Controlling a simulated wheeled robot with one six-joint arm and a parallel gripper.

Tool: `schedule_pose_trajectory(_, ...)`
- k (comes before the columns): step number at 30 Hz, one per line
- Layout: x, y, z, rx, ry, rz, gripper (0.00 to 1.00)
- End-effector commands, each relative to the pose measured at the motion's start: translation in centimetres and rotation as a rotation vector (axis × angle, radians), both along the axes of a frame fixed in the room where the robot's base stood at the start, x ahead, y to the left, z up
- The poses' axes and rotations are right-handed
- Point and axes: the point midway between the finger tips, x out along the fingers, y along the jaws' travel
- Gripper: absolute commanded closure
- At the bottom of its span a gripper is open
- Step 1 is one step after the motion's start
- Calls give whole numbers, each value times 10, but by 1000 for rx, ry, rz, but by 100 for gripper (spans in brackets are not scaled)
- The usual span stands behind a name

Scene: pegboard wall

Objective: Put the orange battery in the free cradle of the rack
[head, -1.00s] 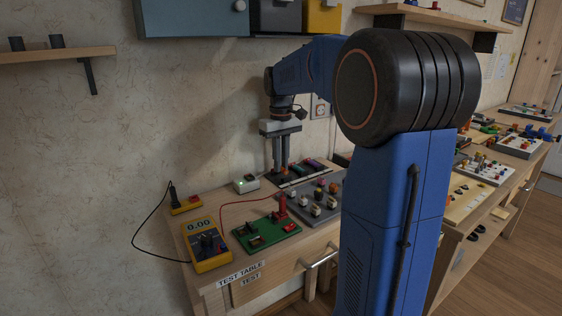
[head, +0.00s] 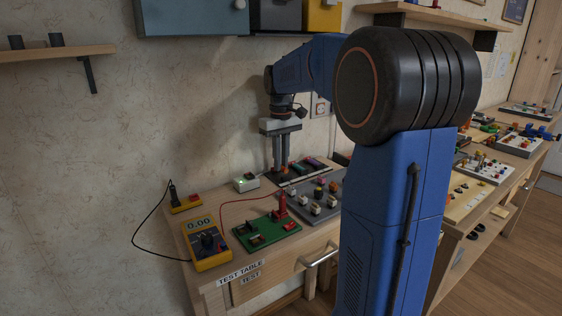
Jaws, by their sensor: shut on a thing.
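The rack (head: 306,178) lies on the test table near the wall, a dark strip with a pale front edge. Green and purple batteries lie in it, to the right of my gripper. My gripper (head: 281,171) points straight down at the left end of the rack. Its fingers are close together and shut on the orange battery, of which only a small orange trace shows at the fingertips. The battery is low, at about rack height. I cannot tell whether it touches the cradle, and the free cradle is not clear to see.
A small white box with a green light (head: 246,182) stands just left of the rack. A grey panel with knobs (head: 316,204), a green board (head: 266,231) and a yellow meter (head: 206,244) lie in front. My arm hides the table's right part.

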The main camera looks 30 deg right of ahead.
Motion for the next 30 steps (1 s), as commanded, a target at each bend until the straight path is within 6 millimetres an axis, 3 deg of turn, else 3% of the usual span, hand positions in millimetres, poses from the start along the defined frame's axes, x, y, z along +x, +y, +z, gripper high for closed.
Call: schedule_pose_trajectory(30,0,0,-19,0,0,0,100)
